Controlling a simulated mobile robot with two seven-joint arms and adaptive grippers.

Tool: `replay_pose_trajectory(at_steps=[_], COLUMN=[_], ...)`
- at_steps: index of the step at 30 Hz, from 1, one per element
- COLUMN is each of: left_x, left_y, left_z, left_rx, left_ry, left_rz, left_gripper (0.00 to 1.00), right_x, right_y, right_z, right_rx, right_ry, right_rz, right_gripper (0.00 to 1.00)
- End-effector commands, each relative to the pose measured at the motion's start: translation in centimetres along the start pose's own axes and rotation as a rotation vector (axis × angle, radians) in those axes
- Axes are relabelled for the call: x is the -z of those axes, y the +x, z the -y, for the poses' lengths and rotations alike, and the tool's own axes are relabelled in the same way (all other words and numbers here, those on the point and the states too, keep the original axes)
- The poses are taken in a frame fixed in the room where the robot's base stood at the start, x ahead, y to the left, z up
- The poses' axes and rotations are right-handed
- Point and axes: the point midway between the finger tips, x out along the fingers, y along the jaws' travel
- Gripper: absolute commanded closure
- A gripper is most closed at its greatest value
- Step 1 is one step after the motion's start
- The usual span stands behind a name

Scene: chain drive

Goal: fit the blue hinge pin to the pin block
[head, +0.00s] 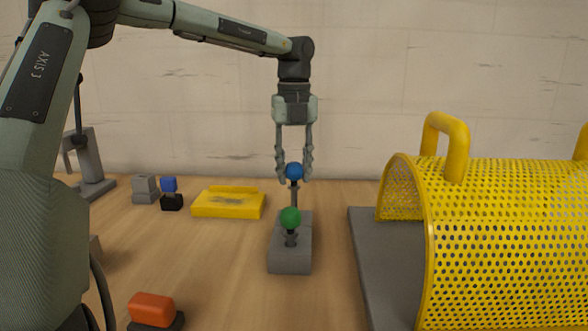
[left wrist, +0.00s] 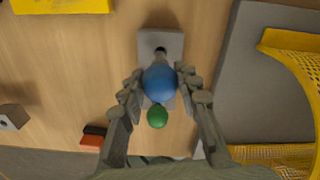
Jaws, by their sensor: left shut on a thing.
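The blue hinge pin has a round blue head (head: 294,171) and a dark shaft pointing down, nearly upright. My left gripper (head: 294,174) is shut on its head from both sides. The head also shows between the fingers in the left wrist view (left wrist: 159,82). The grey pin block (head: 290,260) stands on the table below, and its far end with a dark hole shows in the left wrist view (left wrist: 174,43). The pin's tip is near that far end; I cannot tell whether it touches. A green-headed pin (head: 290,217) stands in the block's near part. My right gripper is out of view.
A yellow perforated guard (head: 510,240) stands on a grey plate (head: 375,270) right of the block. A yellow tray (head: 229,204), a grey block (head: 145,189) and a blue-and-black part (head: 170,193) are at the left. A red-orange part (head: 152,309) lies front left.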

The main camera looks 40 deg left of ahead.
Motion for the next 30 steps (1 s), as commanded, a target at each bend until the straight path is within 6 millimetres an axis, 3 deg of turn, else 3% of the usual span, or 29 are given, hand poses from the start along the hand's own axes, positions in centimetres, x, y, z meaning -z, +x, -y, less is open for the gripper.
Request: replay_pose_trajectory(at_steps=[30], left_x=[0.0], left_y=[1.2], left_z=[0.0], left_rx=[0.000], left_ry=[0.001], left_rz=[0.001], left_gripper=[1.00], right_x=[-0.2], right_y=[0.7], right_z=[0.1], right_rx=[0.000], right_ry=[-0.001], right_rz=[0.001], right_gripper=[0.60])
